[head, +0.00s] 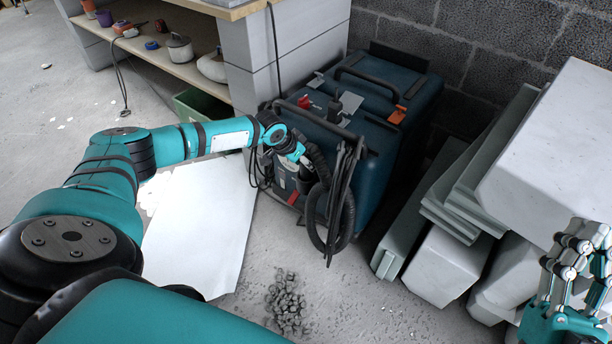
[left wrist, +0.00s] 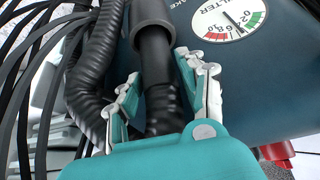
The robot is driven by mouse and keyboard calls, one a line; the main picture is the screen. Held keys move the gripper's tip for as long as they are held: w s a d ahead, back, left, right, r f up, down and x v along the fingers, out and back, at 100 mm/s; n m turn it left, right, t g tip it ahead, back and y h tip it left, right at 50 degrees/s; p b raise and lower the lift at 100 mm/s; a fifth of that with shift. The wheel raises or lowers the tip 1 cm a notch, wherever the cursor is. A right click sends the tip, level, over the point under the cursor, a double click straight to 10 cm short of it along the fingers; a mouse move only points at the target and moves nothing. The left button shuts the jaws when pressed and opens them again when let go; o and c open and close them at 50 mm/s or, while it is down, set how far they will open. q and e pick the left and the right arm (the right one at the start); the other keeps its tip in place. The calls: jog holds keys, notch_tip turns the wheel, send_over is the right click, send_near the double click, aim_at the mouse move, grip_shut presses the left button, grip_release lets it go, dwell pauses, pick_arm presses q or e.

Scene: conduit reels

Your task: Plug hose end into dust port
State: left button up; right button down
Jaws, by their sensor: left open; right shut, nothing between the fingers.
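A black ribbed hose (head: 349,215) hangs in loops at the near end of the dark blue dust extractor (head: 392,128). In the left wrist view, the hose's smooth black cuff (left wrist: 152,13) runs out of the top edge. My left gripper (left wrist: 158,72) is open, with its fingers on either side of the hose just below that cuff. In the head view my left wrist hides most of this spot. I cannot make out the dust port or whether the cuff is in it. My right gripper (head: 575,248) is shut and empty at the lower right, far from the hose.
Black cables (head: 342,180) hang beside the hose. A round filter gauge (left wrist: 228,18) sits right of the cuff. White blocks (head: 540,150) and grey slabs (head: 465,185) are stacked at right. A white sheet (head: 203,225) and gravel (head: 287,300) lie on the floor.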

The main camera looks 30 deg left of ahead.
pick_arm(q)
jog(key=shift+c, duration=0.5)
jog(key=c, duration=0.6)
jog(key=shift+c, duration=0.2)
jog(key=shift+r, duration=0.15)
